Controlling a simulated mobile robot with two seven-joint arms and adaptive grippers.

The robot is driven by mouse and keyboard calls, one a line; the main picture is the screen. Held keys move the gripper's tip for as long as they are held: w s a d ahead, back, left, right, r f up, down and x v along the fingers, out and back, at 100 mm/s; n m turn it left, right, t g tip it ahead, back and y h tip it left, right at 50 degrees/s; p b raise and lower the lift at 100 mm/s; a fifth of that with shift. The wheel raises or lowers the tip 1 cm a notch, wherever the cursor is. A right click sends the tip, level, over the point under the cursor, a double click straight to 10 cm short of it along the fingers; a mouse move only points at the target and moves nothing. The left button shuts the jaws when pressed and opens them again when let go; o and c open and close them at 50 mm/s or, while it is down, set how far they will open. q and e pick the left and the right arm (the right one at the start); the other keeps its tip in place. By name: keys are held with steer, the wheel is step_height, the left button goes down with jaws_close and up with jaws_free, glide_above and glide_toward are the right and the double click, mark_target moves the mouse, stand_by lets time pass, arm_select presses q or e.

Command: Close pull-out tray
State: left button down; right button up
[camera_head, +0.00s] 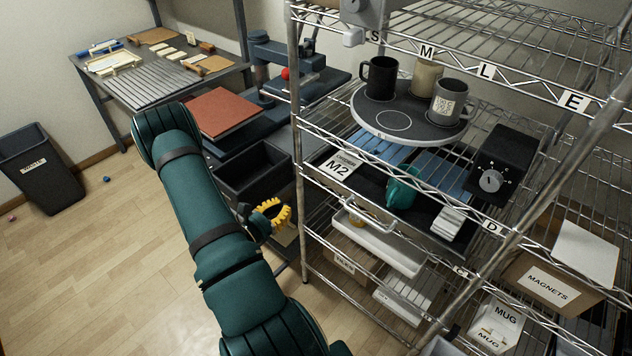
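Beneath the heat press (300,82) a black, open-topped tray (238,186) sticks out toward me; I take it to be the pull-out tray. It looks empty, and my teal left arm hides part of its left side. My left gripper (272,216), with yellow fingers, is just below and in front of the tray's near edge. Whether it touches the tray cannot be told, and the finger gap is not clear. My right gripper is out of view.
A reddish-brown pad (222,112) lies above the tray, left of the press. A wire rack (299,190) with mugs, a white handled bin (385,246) and boxes stands close on the right. A waste bin (40,172) stands far left. Open floor lies left.

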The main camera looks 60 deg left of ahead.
mark_target(319, 178)
arm_select(q)
steer(key=b+x, duration=0.1)
steer(key=x, duration=1.2)
steer(key=shift+w+f, duration=0.1)
steer(key=shift+w, duration=0.25)
